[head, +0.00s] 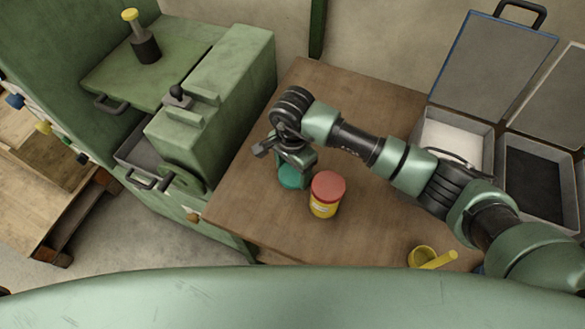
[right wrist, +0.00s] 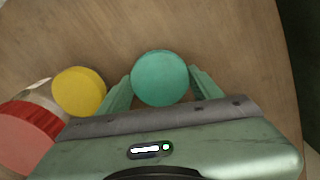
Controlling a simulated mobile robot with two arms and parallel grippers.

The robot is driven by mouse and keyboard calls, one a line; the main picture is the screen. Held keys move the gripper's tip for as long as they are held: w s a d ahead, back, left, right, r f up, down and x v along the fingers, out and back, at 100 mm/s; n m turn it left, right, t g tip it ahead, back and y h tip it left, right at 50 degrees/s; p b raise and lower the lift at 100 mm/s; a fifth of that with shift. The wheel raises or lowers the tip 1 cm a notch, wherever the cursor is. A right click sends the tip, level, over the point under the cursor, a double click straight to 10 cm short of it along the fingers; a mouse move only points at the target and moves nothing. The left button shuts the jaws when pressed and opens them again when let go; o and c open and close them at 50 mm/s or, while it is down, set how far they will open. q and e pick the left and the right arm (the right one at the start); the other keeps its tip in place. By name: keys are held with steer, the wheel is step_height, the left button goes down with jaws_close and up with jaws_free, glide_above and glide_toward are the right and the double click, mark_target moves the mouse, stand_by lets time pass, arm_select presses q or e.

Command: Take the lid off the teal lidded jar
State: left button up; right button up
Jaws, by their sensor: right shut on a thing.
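The teal lidded jar (head: 292,178) stands on the wooden table, partly hidden under my right gripper (head: 295,166) in the head view. In the right wrist view its round teal lid (right wrist: 160,78) sits between the two fingers, seen from above. My right gripper is shut on the teal lid, one finger on each side. The jar's body below the lid is hidden in the wrist view, so I cannot tell whether lid and body are apart. My left gripper is not in view.
A red-lidded jar (head: 327,193) stands close beside the teal one. A yellow disc (right wrist: 79,91) shows between them in the wrist view. A yellow cup-like thing (head: 423,256) is near the front edge. Open cases (head: 455,122) stand right; a green machine (head: 215,105) stands left.

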mark_target(292, 173)
steer(key=shift+f, duration=0.15)
steer(key=o, duration=1.6)
steer(key=shift+c, duration=0.2)
step_height(292, 173, up, 12)
steer(key=b, duration=0.3)
